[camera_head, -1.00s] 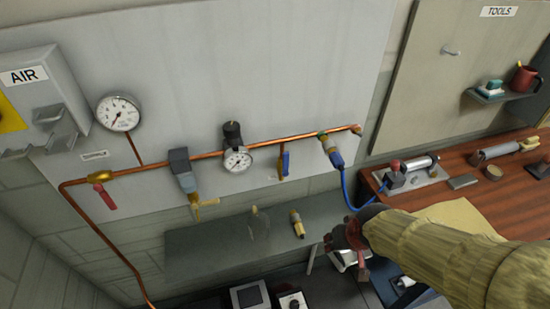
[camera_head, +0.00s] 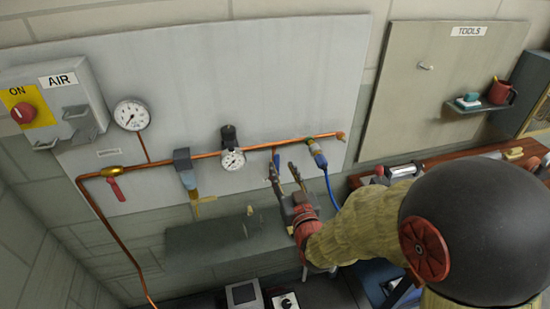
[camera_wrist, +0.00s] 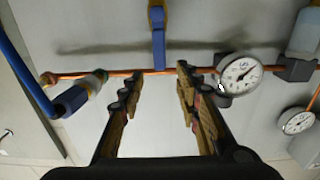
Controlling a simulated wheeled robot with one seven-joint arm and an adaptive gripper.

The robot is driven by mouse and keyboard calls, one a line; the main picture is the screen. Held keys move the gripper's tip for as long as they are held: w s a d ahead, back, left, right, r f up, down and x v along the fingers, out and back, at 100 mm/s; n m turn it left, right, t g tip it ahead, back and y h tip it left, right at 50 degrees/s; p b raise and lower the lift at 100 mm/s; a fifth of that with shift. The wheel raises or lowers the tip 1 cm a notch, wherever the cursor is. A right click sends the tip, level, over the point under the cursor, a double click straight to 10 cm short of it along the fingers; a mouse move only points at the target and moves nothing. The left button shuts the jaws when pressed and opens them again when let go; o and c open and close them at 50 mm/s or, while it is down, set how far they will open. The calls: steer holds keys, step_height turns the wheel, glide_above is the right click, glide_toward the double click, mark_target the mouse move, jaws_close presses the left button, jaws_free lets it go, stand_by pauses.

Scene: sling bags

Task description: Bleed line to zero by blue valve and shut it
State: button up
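The blue valve (camera_head: 276,155) hangs from the copper pipe on the wall panel, between the regulator gauge and the blue hose coupling. In the wrist view its blue handle (camera_wrist: 158,48) stands in line with the gap between my fingers, with a brass part at its end. My gripper (camera_head: 281,168) is open and empty, its fingertips apart on either side of the valve in the head view. I cannot tell whether a finger touches it. The regulator gauge (camera_head: 232,160) also shows in the wrist view (camera_wrist: 241,75); its reading is too small to tell.
A supply gauge (camera_head: 131,115) and a red-handled valve (camera_head: 114,186) are farther left on the pipe. A filter bowl (camera_head: 187,178) hangs left of the regulator. The blue hose (camera_head: 331,190) runs down to my gripper's right. A grey shelf (camera_head: 200,240) lies below.

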mark_target(277, 157)
steer(key=x, duration=0.7)
steer(key=shift+w+b, duration=0.2)
steer(key=shift+b, duration=0.1)
steer(key=shift+c, duration=0.3)
steer(key=c, duration=0.7)
jaws_close()
